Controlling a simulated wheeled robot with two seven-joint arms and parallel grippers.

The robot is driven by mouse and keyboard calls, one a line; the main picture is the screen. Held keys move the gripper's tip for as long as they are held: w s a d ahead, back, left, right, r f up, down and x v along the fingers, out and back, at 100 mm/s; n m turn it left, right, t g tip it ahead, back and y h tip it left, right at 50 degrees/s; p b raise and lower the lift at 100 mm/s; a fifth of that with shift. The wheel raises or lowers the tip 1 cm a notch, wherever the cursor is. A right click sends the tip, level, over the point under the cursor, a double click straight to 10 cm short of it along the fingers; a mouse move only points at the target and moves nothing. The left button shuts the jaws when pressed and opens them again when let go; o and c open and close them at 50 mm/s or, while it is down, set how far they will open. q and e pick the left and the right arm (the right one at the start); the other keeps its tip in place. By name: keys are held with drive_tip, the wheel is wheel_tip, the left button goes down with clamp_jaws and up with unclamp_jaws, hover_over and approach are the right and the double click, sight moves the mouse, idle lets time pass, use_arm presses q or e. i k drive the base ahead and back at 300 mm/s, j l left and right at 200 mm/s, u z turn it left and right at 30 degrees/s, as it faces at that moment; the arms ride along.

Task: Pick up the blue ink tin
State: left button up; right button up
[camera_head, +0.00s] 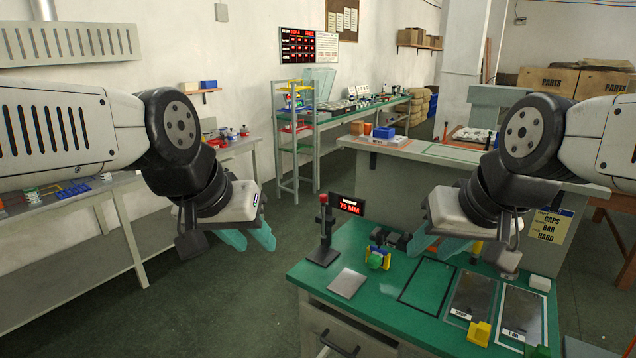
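I cannot make out a blue ink tin for certain in the head view. Small containers with red parts (229,134) stand on the left-hand bench, with a blue bit among them too small to identify. A blue block-like item (384,132) sits on the grey counter at the back. My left gripper (248,238) hangs over the floor between the left bench and the green-topped table, its teal fingers apart and empty. My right gripper (437,243) is above the green-topped table (384,309), its teal fingers apart with nothing visible between them.
A red-topped post on a black base (323,230) stands at the table's left edge near a "75 MM" display (346,205). A grey plate (348,283), a green-and-yellow device (377,257) and yellow blocks (479,333) are on the table. The floor (220,300) at left is clear.

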sight(233, 137)
drive_tip(key=i+j+u, duration=0.1)
drive_tip(key=i+j, duration=0.15)
drive_tip(key=j, duration=0.25)
drive_tip(key=i+j, duration=0.25)
drive_tip(key=j, duration=0.25)
drive_tip(key=i+j+u, duration=0.15)
drive_tip(key=j, duration=0.3)
drive_tip(key=i+j+u, duration=0.1)
drive_tip(key=i+j, duration=0.55)
drive_tip(key=j, duration=0.25)
drive_tip(key=i+j+u, duration=0.1)
drive_tip(key=i+u, duration=0.35)
drive_tip(key=i, duration=0.85)
drive_tip(key=i+l+u, duration=0.1)
drive_tip(key=i+l, duration=0.35)
drive_tip(key=l, duration=0.3)
drive_tip(key=i+l+u, duration=0.25)
drive_tip(key=i+l, duration=0.2)
drive_tip(key=l, duration=0.3)
drive_tip(key=i+l, duration=0.2)
drive_tip(key=l, duration=0.25)
drive_tip(key=l+u, duration=0.35)
drive_tip(key=l, duration=2.35)
drive_tip(key=i+l+u, duration=0.2)
drive_tip(key=i+u, duration=0.15)
drive_tip(key=i, duration=0.15)
drive_tip(key=i+l+u, duration=0.65)
drive_tip(key=i+l, duration=0.2)
